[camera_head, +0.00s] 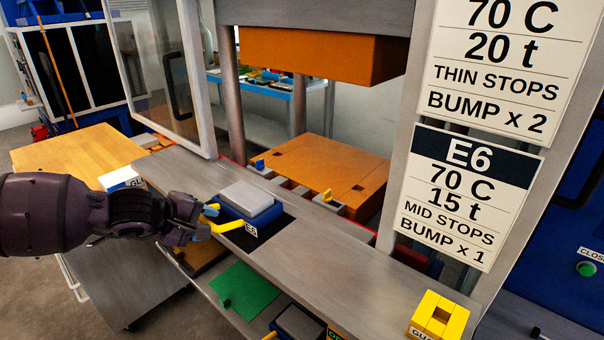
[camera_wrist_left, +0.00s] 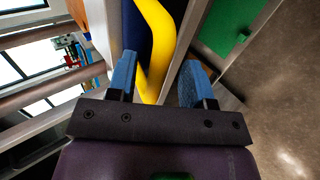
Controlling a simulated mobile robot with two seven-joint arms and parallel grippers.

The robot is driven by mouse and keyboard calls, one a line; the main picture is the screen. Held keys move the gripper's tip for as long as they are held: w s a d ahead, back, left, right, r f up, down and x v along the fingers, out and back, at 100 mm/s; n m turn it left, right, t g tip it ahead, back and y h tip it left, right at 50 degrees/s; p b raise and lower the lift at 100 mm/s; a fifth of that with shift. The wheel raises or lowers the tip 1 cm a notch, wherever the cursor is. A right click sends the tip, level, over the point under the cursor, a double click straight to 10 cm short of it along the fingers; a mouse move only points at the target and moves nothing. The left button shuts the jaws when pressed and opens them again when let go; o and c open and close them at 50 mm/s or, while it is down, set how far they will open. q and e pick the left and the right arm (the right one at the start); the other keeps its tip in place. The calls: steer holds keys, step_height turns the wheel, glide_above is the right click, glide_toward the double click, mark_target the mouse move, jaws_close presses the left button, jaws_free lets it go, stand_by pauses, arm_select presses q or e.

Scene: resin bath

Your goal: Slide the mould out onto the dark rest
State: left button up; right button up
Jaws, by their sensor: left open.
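The mould (camera_head: 247,203) has a blue body, a grey top block, an "E6" label and a yellow handle (camera_head: 231,225). It sits on the grey ledge in front of the press, over part of the black dark rest (camera_head: 272,238); the rest shows bare to its right. My left gripper (camera_head: 206,222) is open at the handle's end. In the left wrist view, its blue fingers (camera_wrist_left: 158,82) stand apart on either side of the yellow handle (camera_wrist_left: 158,38). I cannot tell whether they touch it. My right gripper is not in view.
The press's orange lower block (camera_head: 322,168) lies behind the ledge, with the upper orange block (camera_head: 310,55) raised above. A clear door panel (camera_head: 165,70) stands open at left. A yellow block (camera_head: 438,318) sits at the ledge's right end. The ledge between is clear.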

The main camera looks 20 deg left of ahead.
arm_select(q)
steer(key=shift+p+v, duration=0.65)
steer(key=shift+v, duration=0.4)
steer(key=shift+p+v, duration=1.15)
steer(key=shift+v, duration=0.5)
steer(key=p+v, duration=0.2)
steer(key=shift+s+a+r, duration=0.15)
steer(key=shift+s+r, duration=0.05)
steer(key=shift+r, duration=0.05)
